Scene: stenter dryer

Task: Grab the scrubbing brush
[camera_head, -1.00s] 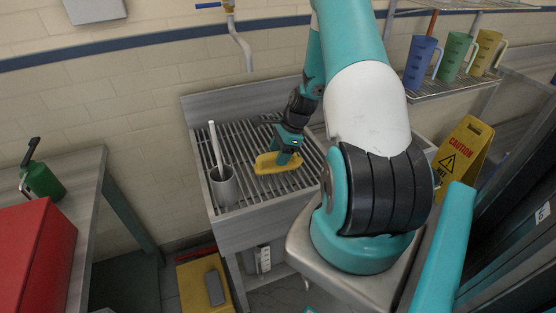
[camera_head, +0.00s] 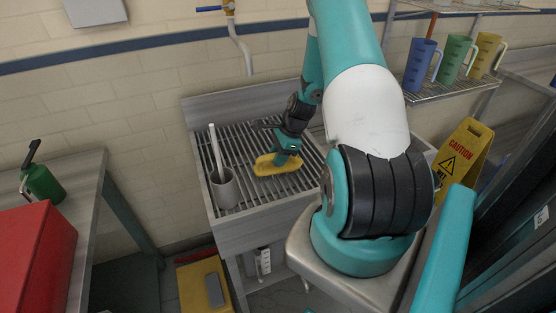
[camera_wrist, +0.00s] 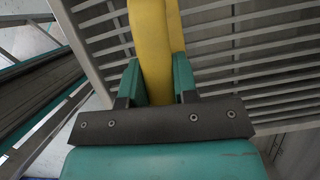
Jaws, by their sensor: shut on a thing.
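The scrubbing brush (camera_head: 278,166) is yellow and sits at the slatted rack of the metal sink, in the middle of the head view. My gripper (camera_head: 284,158) comes down on it from above. In the wrist view the yellow brush (camera_wrist: 153,45) runs between the two green fingers of my gripper (camera_wrist: 157,82), which are shut on it. The brush's underside is hidden. I cannot tell whether it still touches the slats.
Blue, green and yellow jugs (camera_head: 420,64) stand on a wire shelf at the right. A yellow caution sign (camera_head: 461,158) stands below them. A red box (camera_head: 35,262) is at the lower left.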

